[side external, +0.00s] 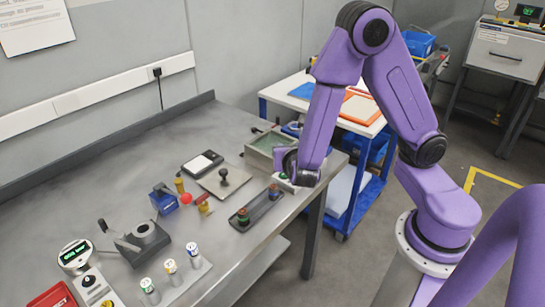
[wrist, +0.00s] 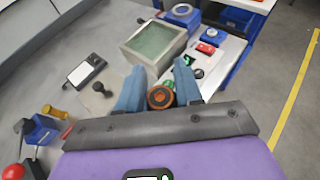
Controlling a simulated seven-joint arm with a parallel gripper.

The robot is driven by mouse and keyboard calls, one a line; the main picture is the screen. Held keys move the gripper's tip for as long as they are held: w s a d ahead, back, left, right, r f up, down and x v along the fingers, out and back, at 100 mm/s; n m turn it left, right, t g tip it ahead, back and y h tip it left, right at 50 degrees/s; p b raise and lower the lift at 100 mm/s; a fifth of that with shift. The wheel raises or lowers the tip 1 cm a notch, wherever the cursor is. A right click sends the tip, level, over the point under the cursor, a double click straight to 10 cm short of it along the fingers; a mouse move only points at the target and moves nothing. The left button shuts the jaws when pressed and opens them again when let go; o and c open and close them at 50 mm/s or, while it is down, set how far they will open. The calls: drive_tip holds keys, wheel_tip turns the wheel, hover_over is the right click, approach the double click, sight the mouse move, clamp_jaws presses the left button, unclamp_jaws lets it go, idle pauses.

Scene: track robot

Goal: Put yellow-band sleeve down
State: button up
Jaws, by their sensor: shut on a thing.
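My gripper (wrist: 160,92) shows in the wrist view with its two blue fingers closed on a round piece (wrist: 160,97). The piece has an orange-brown rim and a dark centre. No yellow band can be made out on it. In the side view my gripper (side external: 286,165) is low over the right end of the bench, and the held piece cannot be told apart there. A white sleeve with a yellow band (side external: 171,272) stands upright between a green-banded one (side external: 150,291) and a blue-banded one (side external: 193,255), on a pale strip at the front.
A green-lined box (wrist: 155,44) stands behind. A plate with a black knob (side external: 223,178) is left. The bench edge is close on the right.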

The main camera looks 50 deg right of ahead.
drive_tip(key=shift+w+d+r+m+g+h, duration=1.15)
drive_tip(key=shift+w+d+m+g+h, duration=0.7)
drive_tip(key=shift+d+m+g, duration=2.25)
drive_tip(key=shift+n+t, duration=0.3)
drive_tip(key=shift+n, duration=0.2)
drive_tip(key=shift+w+d+f, duration=0.65)
drive_tip(key=shift+w+f, duration=1.5)
drive_tip(key=shift+w, duration=0.1)
drive_tip(key=shift+w+d+f, duration=0.7)
drive_tip(key=shift+w+f, duration=1.45)
drive_tip(key=shift+w, duration=0.05)
drive_tip(key=shift+w+d+f, duration=0.65)
drive_tip(key=shift+w+f, duration=1.5)
drive_tip(key=shift+w, duration=0.1)
drive_tip(key=shift+f, duration=0.6)
drive_tip(key=o, duration=1.1)
drive_tip(key=shift+r, duration=0.15)
